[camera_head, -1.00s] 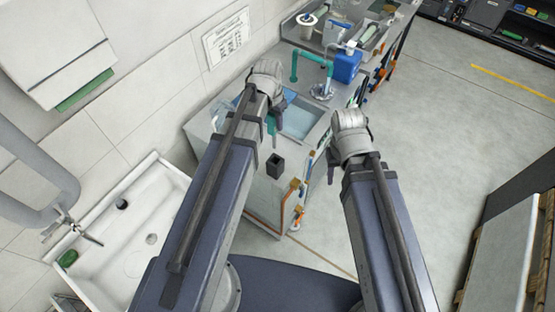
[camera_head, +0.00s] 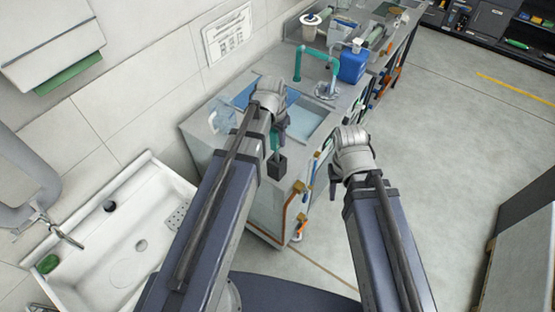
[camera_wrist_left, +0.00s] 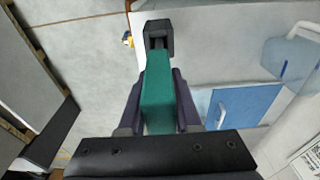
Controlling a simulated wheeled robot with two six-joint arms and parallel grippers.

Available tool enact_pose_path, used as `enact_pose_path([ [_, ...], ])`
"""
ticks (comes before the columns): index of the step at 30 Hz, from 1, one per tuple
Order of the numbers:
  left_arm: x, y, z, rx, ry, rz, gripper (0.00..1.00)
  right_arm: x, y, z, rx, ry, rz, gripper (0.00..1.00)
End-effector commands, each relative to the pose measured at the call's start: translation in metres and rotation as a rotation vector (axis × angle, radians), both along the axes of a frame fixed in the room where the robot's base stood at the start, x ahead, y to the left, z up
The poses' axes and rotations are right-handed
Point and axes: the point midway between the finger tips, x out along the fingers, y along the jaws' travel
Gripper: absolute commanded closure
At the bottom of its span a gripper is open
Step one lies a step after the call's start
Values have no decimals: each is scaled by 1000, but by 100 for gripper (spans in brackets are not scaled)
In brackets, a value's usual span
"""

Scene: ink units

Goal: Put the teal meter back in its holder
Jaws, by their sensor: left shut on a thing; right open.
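The teal meter (camera_wrist_left: 160,105) is held between the fingers of my left gripper (camera_wrist_left: 158,108), which is shut on it. In the head view the meter (camera_head: 275,139) hangs below the left gripper (camera_head: 278,132), partly hidden by it. The holder, a small dark open-topped box (camera_head: 277,167), is at the near end of the counter. The meter's far end meets the holder (camera_wrist_left: 159,29) in the wrist view; I cannot tell whether it is inside or just above. My right gripper (camera_head: 335,178) is open and empty, right of the counter.
The counter has a sunken basin (camera_head: 308,122), a teal pipe (camera_head: 318,54), a blue canister (camera_head: 352,64) and a clear jug (camera_head: 222,116). A white sink (camera_head: 112,252) stands at left. Orange pipework (camera_head: 287,218) runs down the counter's front.

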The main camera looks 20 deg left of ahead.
Motion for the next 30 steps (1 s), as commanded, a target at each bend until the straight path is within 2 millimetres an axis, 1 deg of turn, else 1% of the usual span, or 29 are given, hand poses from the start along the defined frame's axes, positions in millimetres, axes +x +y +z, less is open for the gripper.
enact_pose_path([
  [1, 0, 0, -19, 0, 0, 0, 100, 0, 0, -19, -1, 0, 2, 50],
  [4, 0, 0, -30, 0, 0, 0, 100, 0, 0, -30, -1, 0, 5, 50],
  [6, 0, 0, -33, 0, 0, 0, 100, 0, 0, -33, -1, 0, 5, 50],
  [11, 0, 0, -31, 0, 0, 0, 100, 0, 0, -31, -1, 0, 4, 50],
  [13, 0, 0, -34, 0, 0, 0, 100, 0, 0, -34, -1, 0, 4, 50],
  [17, 0, 0, -48, 0, 0, 0, 100, 0, 0, -48, -1, 0, 3, 50],
  [21, 0, 0, -66, 0, 0, 0, 100, 0, 0, -66, -1, 0, 3, 50],
  [23, 0, 0, -71, 0, 0, 0, 100, 0, 0, -71, -1, 0, 3, 50],
  [30, 0, 0, -69, 0, 0, 0, 100, 0, 0, -69, -1, 0, 2, 50],
])
